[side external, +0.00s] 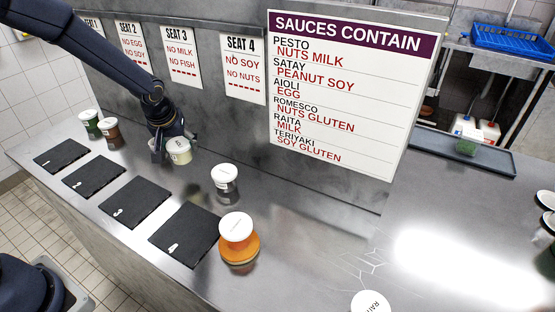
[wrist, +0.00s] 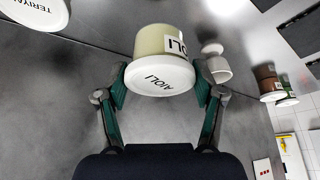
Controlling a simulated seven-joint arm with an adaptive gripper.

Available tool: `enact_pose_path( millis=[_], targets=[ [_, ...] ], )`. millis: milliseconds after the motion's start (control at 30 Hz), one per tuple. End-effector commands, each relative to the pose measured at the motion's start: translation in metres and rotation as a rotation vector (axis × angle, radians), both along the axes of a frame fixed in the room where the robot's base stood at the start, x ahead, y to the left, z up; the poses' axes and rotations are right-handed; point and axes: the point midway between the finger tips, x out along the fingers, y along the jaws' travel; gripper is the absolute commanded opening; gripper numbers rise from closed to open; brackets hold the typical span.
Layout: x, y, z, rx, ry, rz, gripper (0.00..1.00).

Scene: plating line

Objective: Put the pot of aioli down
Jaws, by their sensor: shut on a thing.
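The pot of aioli (wrist: 162,62) has pale yellow-green sides and a white lid marked AIOLI. In the wrist view it sits between the teal fingertips of my gripper (wrist: 160,88), which is shut on it. In the side view the pot (side external: 179,151) is at my gripper (side external: 168,147), over the back part of the counter near the upright panel. I cannot tell whether its base touches the counter. The fingers partly cover its sides.
Black slates, including 3 (side external: 134,202) and 4 (side external: 186,236), line the counter's front edge. Green (side external: 89,121), brown (side external: 109,134), dark (side external: 227,193) and orange (side external: 240,248) pots stand around. The sauces sign (side external: 345,90) rises behind. Bare counter lies right of the held pot.

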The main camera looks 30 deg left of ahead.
Motion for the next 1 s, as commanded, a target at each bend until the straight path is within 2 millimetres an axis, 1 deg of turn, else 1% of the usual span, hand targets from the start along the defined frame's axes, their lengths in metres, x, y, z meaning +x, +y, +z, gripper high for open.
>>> enact_pose_path(
  millis=[33, 267, 400, 467, 867, 900, 1000],
  targets=[
    [0.005, 0.002, -0.008, 0.000, 0.004, 0.002, 0.31],
    [0.020, 0.003, -0.025, 0.000, 0.002, 0.000, 0.31],
    [0.020, 0.003, -0.047, 0.001, 0.004, -0.001, 0.31],
    [0.020, 0.003, -0.053, 0.000, 0.002, -0.001, 0.31],
    [0.020, 0.002, -0.058, -0.001, 0.001, 0.000, 0.31],
    [0.020, 0.002, -0.058, -0.001, 0.001, 0.000, 0.70],
    [0.020, 0.002, -0.058, -0.001, 0.001, 0.000, 0.81]
  ],
)
